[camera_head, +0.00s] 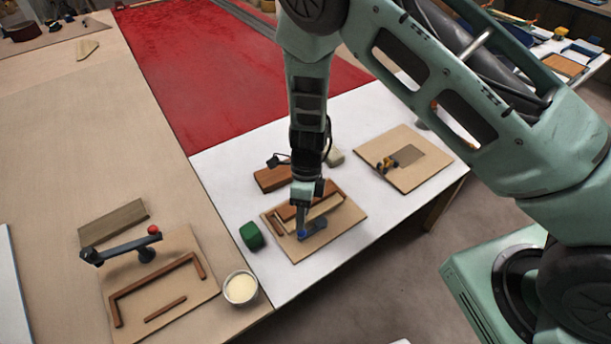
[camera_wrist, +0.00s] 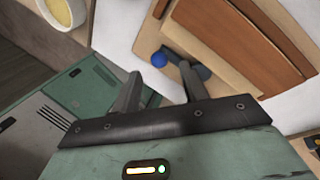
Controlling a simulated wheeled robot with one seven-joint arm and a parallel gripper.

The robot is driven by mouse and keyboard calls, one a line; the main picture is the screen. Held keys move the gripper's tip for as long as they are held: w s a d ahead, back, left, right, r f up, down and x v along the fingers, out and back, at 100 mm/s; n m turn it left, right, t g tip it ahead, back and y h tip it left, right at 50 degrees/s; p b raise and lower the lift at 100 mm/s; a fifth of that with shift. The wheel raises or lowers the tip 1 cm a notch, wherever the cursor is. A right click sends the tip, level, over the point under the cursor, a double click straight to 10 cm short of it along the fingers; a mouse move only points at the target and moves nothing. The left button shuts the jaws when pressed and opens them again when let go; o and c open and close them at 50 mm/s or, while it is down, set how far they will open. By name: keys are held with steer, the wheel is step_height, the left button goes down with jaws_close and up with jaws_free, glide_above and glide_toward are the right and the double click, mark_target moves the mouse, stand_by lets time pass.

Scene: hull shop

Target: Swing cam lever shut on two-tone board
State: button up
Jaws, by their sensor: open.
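The board with a reddish-brown and a pale strip (camera_head: 343,228), which I take for the two-tone board, lies on the white table. Its brown and pale pieces also show in the wrist view (camera_wrist: 215,40). A short dark cam lever (camera_head: 318,227) with a blue ball knob (camera_wrist: 159,59) sits at the board's near edge. My gripper (camera_head: 303,222) points down over the knob end and partly hides it. In the wrist view my two fingers (camera_wrist: 160,84) are apart, with the knob just beyond the gap. I cannot tell whether they touch it.
A green block (camera_head: 251,236) lies left of the board, a brown block (camera_head: 272,179) behind it. Left is another board (camera_head: 190,240) with a red-knobbed lever (camera_head: 154,230) and a cup (camera_head: 240,288). Right is a board with a yellow lever (camera_head: 390,163).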

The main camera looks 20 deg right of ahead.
steer(key=b+v, duration=0.1)
steer(key=v, duration=1.2)
steer(key=shift+r, duration=0.2)
steer(key=s+r+n+t, duration=0.1)
steer(key=s+r+n, duration=0.3)
steer(key=s+n, duration=0.3)
steer(key=s+r+n+t, duration=0.1)
steer(key=s+r+n, duration=0.4)
steer(key=n, duration=0.9)
steer(key=s+r+n+t+h, duration=0.1)
steer(key=s+r+n, duration=0.4)
steer(key=s+n, duration=0.5)
steer(key=shift+s+a+r, duration=0.25)
steer(key=shift+s, duration=0.5)
